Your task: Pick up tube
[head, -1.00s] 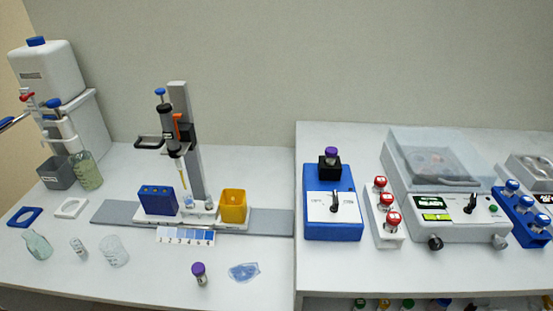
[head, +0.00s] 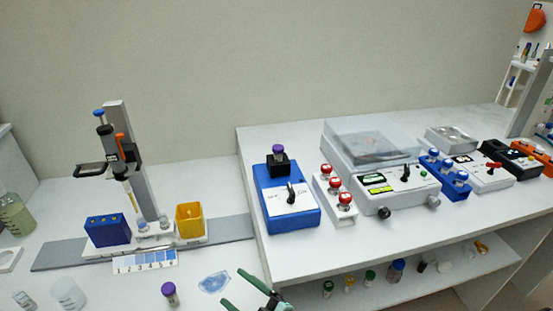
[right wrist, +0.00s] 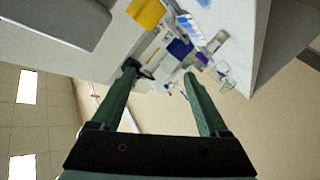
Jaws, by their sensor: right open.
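A small tube with a purple cap (head: 169,293) stands upright on the white bench in the lower part of the head view. Another purple cap (head: 279,149) shows on top of the black block of a blue device. My right gripper (head: 235,288) enters at the bottom edge, right of the standing tube and apart from it. Its green fingers are spread and empty; in the right wrist view they (right wrist: 161,72) also stand apart with nothing between them. I cannot make out the tube in the wrist view. My left gripper is not in view.
A clear bluish piece (head: 214,282) lies between tube and gripper. A numbered colour card (head: 145,262) and a pipette stand (head: 120,150) are behind. The blue device (head: 292,222) stands on the higher counter at right, with an open shelf (head: 400,285) below.

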